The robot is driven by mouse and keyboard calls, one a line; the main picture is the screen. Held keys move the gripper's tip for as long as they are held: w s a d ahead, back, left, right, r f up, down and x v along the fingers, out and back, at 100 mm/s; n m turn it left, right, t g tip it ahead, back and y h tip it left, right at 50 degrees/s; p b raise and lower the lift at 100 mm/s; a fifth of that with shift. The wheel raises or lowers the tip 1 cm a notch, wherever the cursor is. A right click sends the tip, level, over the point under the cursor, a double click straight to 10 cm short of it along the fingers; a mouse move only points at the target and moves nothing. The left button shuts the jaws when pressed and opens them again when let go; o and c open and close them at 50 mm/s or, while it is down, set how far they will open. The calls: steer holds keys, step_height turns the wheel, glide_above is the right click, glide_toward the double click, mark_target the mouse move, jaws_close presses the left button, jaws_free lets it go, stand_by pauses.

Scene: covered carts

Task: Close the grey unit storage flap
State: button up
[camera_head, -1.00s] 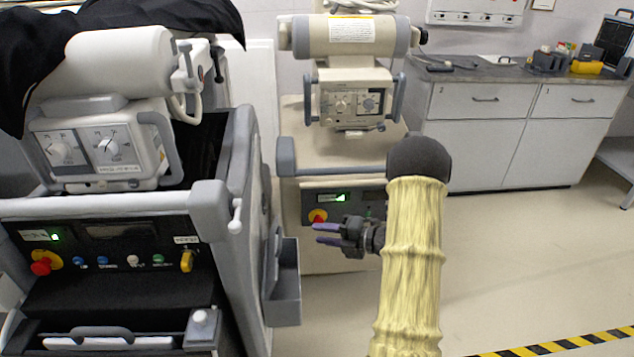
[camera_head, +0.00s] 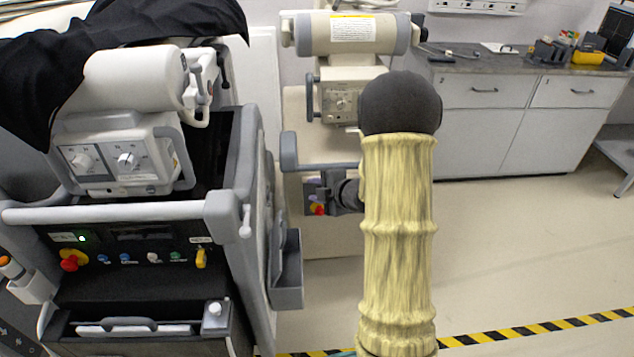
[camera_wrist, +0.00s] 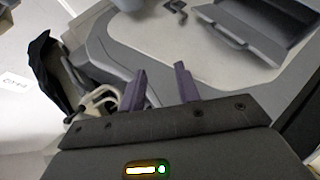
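The grey unit (camera_head: 225,215) is the cart at the left. A grey bin-like storage flap (camera_head: 288,270) stands out from its right side, open at the top. The wrist view shows a dark grey panel with a handle (camera_wrist: 240,35) at the upper right, on the cart's light side; it looks like the same flap. My gripper (camera_wrist: 160,88) shows two purple fingers apart with nothing between them. In the head view my gripper is up and to the right of the flap, partly hidden by my arm. It appears apart from the flap.
A beige cart (camera_head: 300,105) stands behind my gripper. A black cloth (camera_head: 120,35) covers part of the grey unit. A cabinet with a worktop (camera_head: 480,120) is at the back right. The floor (camera_head: 520,250) at the right is clear, with a striped tape line.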

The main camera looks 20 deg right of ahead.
steer(key=shift+r, duration=0.1)
steer(key=c, duration=0.5)
steer(key=shift+a+r+m+h, duration=0.1)
steer(key=shift+r+m+h, duration=0.1)
steer(key=shift+m+h, duration=0.25)
jaws_close()
steer(key=s+a+r+m+g+h, duration=0.1)
steer(key=s+a+m+g, duration=0.3)
steer(key=s+m, duration=0.5)
steer(key=s+a+r+m+g+h, duration=0.1)
steer(key=s+a+m+g, duration=0.3)
steer(key=s, duration=1)
steer(key=a+m+h, duration=0.1)
steer(key=a+m, duration=0.2)
steer(key=m, duration=0.1)
steer(key=shift+s+r+m+g, duration=0.2)
steer(key=shift+s+m+g, duration=0.1)
steer(key=shift+m+g, duration=0.1)
